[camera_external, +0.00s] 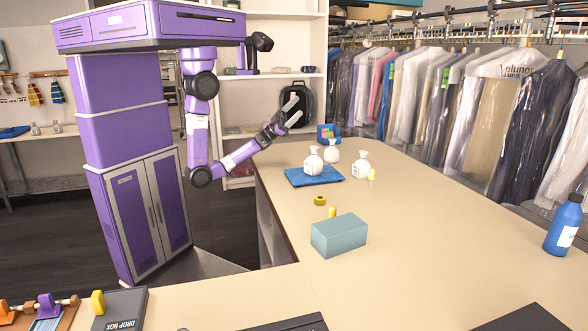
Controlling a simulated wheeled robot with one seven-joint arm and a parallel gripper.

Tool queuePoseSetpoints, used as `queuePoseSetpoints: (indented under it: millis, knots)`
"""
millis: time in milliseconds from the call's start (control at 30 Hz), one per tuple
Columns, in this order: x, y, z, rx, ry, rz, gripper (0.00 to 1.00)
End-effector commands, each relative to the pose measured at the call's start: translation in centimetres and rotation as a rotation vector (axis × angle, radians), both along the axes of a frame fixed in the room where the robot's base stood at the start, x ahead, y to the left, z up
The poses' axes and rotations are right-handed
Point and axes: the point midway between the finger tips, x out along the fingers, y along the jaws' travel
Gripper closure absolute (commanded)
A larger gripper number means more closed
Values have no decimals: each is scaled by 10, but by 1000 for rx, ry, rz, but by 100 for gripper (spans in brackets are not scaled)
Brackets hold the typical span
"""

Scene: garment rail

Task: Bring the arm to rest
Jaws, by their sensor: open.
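My gripper (292,109) is at the end of my purple and white arm (199,120). The arm hangs down from my upper body, bends at the elbow and reaches up to the right. The gripper is open, with its fingers spread and nothing seen between them. It is above the left edge of the counter (420,235), apart from the things on it.
A yellow roll (320,201), a teal box (339,236) and a blue bottle (564,224) also stand on the counter. Bagged garments (440,95) hang behind. The counter's middle right is clear.

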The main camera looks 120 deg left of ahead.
Motion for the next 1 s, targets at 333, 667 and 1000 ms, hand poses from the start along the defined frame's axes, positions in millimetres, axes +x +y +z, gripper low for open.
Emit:
queuePoseSetpoints:
  millis: [333, 667, 1000]
  knots:
    - [-22, -59, -70, -452, 54, 127, 18]
    - [-58, -152, -171, -757, 491, 24, 18]
    - [-132, -236, -220, -826, 894, -206, 18]
